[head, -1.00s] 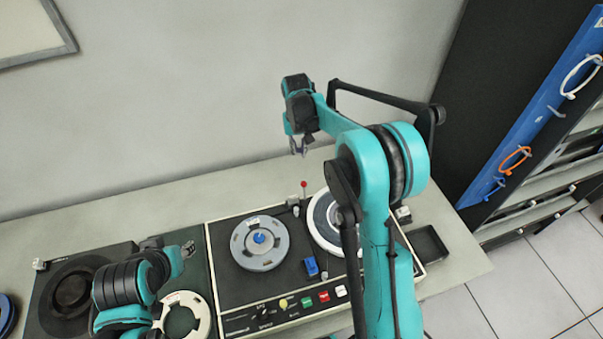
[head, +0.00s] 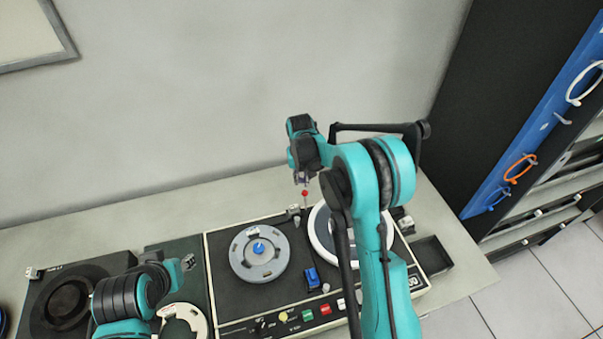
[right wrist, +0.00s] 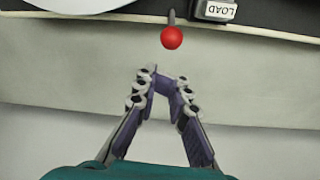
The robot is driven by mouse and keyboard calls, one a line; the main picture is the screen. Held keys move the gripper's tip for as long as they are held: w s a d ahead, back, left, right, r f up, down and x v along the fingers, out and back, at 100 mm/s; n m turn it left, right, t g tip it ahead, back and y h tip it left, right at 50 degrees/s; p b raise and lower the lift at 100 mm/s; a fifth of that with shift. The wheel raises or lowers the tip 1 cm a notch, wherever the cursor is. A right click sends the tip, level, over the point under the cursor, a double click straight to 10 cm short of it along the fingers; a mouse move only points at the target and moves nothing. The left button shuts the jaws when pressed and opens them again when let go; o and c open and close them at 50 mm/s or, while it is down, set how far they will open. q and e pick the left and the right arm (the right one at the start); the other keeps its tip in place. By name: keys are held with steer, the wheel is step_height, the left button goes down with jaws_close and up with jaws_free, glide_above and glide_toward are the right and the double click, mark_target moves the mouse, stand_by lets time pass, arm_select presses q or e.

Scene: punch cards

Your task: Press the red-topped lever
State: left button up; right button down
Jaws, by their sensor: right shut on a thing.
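The red-topped lever (head: 305,193) stands upright at the back edge of the black two-turntable console (head: 225,300). Its round red knob also shows in the right wrist view (right wrist: 171,38), just beyond the fingertips. My right gripper (head: 301,179) hangs just above and behind the knob in the head view. In the right wrist view my right gripper (right wrist: 164,83) has its fingertips brought together, with no object visible between them. A gap shows between the tips and the knob in that view. My left gripper (head: 188,262) is low at the left; its fingers are too small to read.
A block labelled LOAD (right wrist: 217,10) sits beside the lever. A grey reel (head: 240,262) and a white-rimmed reel (head: 321,245) lie on the console, with a blue switch (head: 312,277) between them. A black tray (head: 432,257) is at the right. The wall (head: 200,100) rises behind the table.

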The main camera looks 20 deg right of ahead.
steer(key=shift+s+a+r, duration=0.1)
steer(key=shift+s+r, duration=0.1)
steer(key=shift+s, duration=0.4)
steer(key=shift+s+a+r, duration=0.1)
steer(key=shift+s+r, duration=0.05)
steer(key=shift+s, duration=0.4)
